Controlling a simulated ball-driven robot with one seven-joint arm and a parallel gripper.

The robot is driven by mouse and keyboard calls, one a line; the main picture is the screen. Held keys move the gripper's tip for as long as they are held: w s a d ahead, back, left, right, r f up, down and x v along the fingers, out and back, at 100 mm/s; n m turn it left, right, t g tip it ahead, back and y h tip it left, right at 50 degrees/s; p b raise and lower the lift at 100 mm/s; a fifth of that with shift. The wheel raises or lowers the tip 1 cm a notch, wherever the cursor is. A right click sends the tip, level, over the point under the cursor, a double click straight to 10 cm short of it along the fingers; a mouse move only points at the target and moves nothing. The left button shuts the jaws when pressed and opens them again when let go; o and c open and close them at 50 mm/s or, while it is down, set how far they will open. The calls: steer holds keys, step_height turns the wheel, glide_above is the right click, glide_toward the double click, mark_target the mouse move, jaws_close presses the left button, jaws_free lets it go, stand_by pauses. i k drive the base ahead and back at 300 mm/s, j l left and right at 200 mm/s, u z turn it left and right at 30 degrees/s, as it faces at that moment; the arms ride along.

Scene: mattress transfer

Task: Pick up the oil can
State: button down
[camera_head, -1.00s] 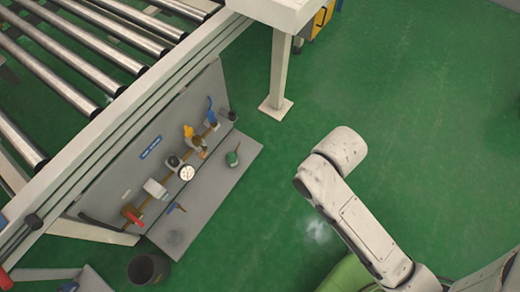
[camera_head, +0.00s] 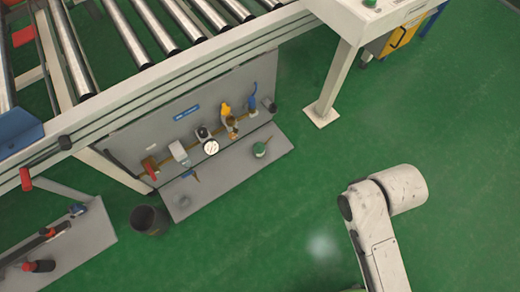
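A small green can with a thin spout, which looks like the oil can (camera_head: 260,149), stands on a grey shelf (camera_head: 214,187) below the roller conveyor. It is near the right end of the shelf, in front of the upright grey panel. My white arm shows at the lower right, apart from the can and shelf. My gripper is not in view, so its state and anything in it cannot be seen.
The panel (camera_head: 186,133) carries a pipe with a round gauge (camera_head: 211,147) and several valves. A dark bin (camera_head: 149,219) stands left of the shelf. A white conveyor leg (camera_head: 334,85) stands to the right. Green floor (camera_head: 270,230) is clear in front.

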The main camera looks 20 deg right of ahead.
mark_target(259, 147)
steer(key=i+j+z, duration=0.1)
steer(key=i+j, duration=1.05)
steer(key=j, duration=0.2)
steer(key=z, duration=0.05)
